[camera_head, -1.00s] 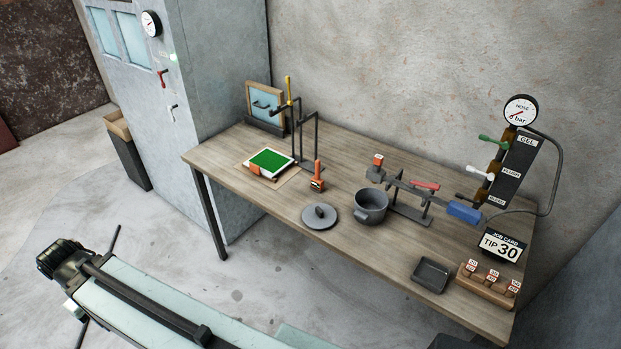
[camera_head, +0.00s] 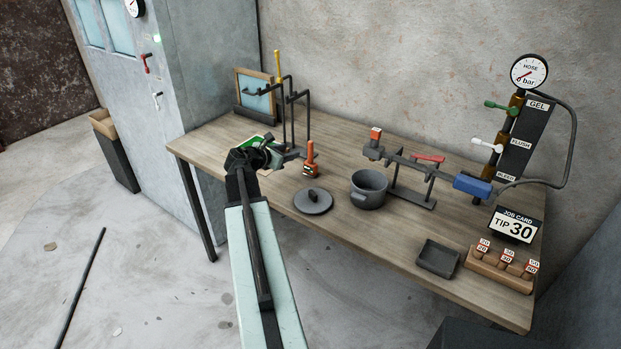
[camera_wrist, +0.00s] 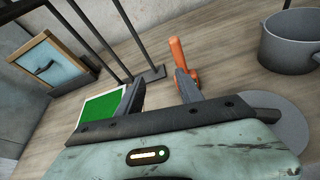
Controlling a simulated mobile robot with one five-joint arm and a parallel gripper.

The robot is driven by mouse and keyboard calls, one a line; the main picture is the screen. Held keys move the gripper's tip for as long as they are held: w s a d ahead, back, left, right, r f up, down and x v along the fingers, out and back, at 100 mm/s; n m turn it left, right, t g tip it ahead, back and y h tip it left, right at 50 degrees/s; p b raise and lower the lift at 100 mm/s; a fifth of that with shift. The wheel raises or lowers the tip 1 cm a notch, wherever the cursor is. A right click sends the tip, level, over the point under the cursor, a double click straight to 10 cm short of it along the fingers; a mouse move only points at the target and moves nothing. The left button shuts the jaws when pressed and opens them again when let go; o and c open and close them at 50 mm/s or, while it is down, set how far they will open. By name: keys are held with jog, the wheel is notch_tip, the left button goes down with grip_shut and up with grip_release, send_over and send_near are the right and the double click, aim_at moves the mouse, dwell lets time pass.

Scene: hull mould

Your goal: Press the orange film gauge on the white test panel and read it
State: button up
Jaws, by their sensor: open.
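The orange film gauge (camera_head: 310,160) stands upright on the bench. Its orange handle (camera_wrist: 178,54) shows in the wrist view just beyond the right fingertip, which hides its lower part. The white test panel (camera_head: 244,143), its face mostly green, lies near the bench's left end and is largely hidden by my arm. In the wrist view its green face (camera_wrist: 98,114) shows to the left of my left finger. My gripper (camera_head: 283,153) is open and empty, above the bench between panel and gauge, nearer the gauge. It shows at the bottom of the wrist view (camera_wrist: 161,86).
A round lid (camera_head: 313,201) and a grey pot (camera_head: 369,189) are to the right of the gauge. A dark post stand (camera_head: 307,115) rises behind it. A metal stand (camera_head: 410,190), tray (camera_head: 437,259) and job card (camera_head: 515,226) are farther right.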

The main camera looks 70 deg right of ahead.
aim_at(310, 159)
jog(key=s+d+f+n+g+b, duration=0.1)
jog(key=s+d+b, duration=0.1)
jog(key=s+d, duration=0.4)
jog(key=d, duration=0.4)
jog(key=shift+s+d+f+n+h, duration=0.15)
jog(key=shift+s+f+n+h, duration=0.15)
jog(key=shift+h, duration=0.1)
jog(key=shift+r, duration=0.1)
jog(key=shift+c, duration=0.3)
grip_shut()
dwell(0.6)
